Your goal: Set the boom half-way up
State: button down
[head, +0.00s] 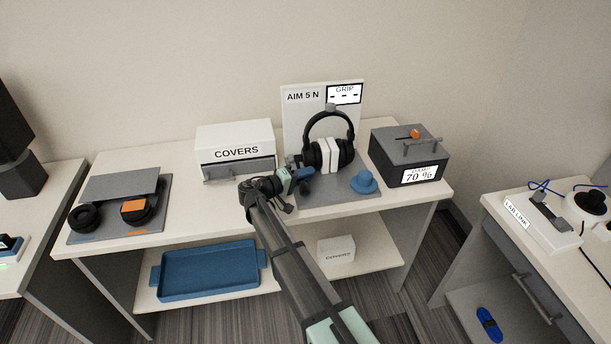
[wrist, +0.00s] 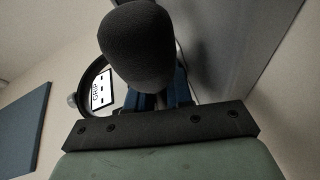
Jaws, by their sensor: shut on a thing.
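The black headset (head: 350,130) hangs upright on a stand on the grey mat, with white pads between its ear cups. My gripper (head: 305,173) is at the headset's lower left, beside the left ear cup. In the wrist view, a dark foam microphone tip (wrist: 140,45) fills the space in front of my blue fingers (wrist: 163,92), which are shut on the boom. The foam hides most of the boom and the contact. The boom's angle cannot be read clearly in the head view. Part of the headband ring shows at left in the wrist view.
A panel (head: 303,112) with a GRIP display showing dashes stands behind. A COVERS box (head: 236,138) is left; a dark box (head: 408,157) showing 70 % is right. A blue knob-like piece (head: 364,181) sits on the mat's right. Ear pads (head: 84,217) lie far left.

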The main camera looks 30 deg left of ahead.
jog(key=shift+r+n+g, duration=0.3)
jog(key=shift+r+n, duration=0.1)
jog(key=shift+n, duration=0.1)
jog(key=c, duration=1.1)
grip_release()
jog(key=shift+s, duration=0.1)
jog(key=v, duration=1.3)
jog(key=shift+s+a, duration=0.15)
jog(key=shift+s, duration=0.2)
